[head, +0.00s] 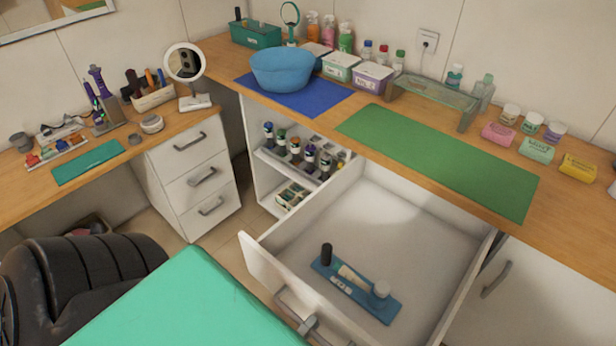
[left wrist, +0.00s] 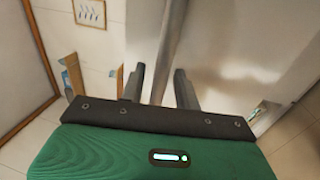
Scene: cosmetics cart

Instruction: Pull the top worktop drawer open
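The top worktop drawer (head: 262,272) stands well out from the counter in the head view, its inside exposed. A blue tray (head: 352,290) with a black-capped item and a white jar lies in it. The drawer's metal handle (head: 284,298) is on its front near the bottom edge. The tip of my left gripper (head: 308,325) appears at the handle, partly cut off by the frame. In the left wrist view, the two dark fingers of my left gripper (left wrist: 160,88) are apart, with pale surfaces beyond them. I cannot tell whether they touch the handle. My right gripper is not in view.
The wooden worktop (head: 590,235) carries a green mat (head: 440,160), a blue bowl (head: 282,70) and a glass stand (head: 436,92). Open shelves with bottles (head: 297,150) are left of the drawer. A white drawer unit (head: 190,172) stands further left.

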